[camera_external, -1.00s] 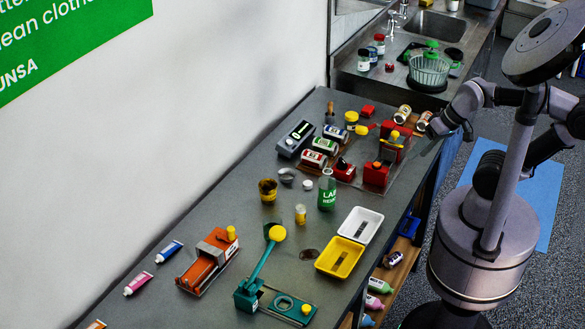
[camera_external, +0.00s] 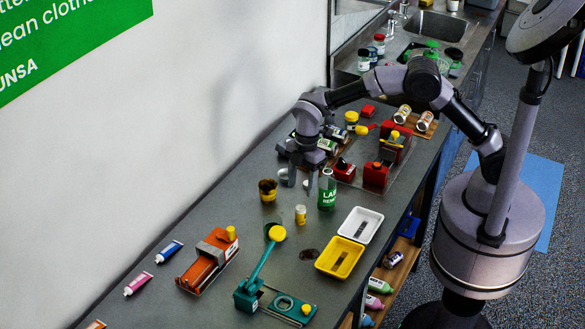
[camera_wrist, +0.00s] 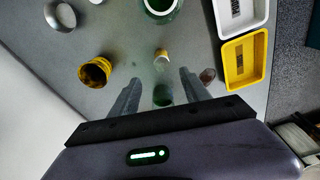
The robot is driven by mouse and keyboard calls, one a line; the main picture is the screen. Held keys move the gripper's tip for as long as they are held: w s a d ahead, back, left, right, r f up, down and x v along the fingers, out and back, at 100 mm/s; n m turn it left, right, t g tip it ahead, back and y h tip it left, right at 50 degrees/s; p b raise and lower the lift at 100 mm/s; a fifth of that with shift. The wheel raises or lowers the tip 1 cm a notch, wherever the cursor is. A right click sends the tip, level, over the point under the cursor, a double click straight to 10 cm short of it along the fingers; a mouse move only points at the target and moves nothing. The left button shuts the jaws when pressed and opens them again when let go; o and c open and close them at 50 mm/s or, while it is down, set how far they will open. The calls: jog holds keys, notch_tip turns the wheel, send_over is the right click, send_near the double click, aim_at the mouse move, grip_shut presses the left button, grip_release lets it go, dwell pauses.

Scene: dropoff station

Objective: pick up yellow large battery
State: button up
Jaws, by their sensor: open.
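A small yellow cylinder with a pale top (camera_external: 300,215), which looks like the yellow battery, stands upright on the grey bench. In the wrist view this yellow cylinder (camera_wrist: 161,58) is just beyond and between my fingertips. My gripper (camera_external: 301,184) points down above the bench, behind the cylinder in the external view. Its two fingers are spread with nothing between them; the gripper also shows in the wrist view (camera_wrist: 160,80). I cannot read any label on the cylinder.
A green-labelled bottle (camera_external: 327,193) stands close to the gripper's right. A yellow cup (camera_external: 267,190) stands to its left. White (camera_external: 361,225) and yellow (camera_external: 339,257) trays lie to the right. A teal lever device (camera_external: 272,295) and an orange device (camera_external: 207,262) stand in front.

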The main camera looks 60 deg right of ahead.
aim_at(301, 207)
jog(key=f+b, duration=0.1)
jog(key=f, duration=0.2)
jog(key=f+b, duration=0.1)
jog(key=f, duration=0.2)
jog(key=a+f+b, duration=0.1)
jog(key=f+b, duration=0.1)
jog(key=f, duration=0.1)
jog(key=shift+s+f, duration=0.15)
jog(key=shift+f, duration=0.2)
jog(key=shift+r, duration=0.1)
grip_shut()
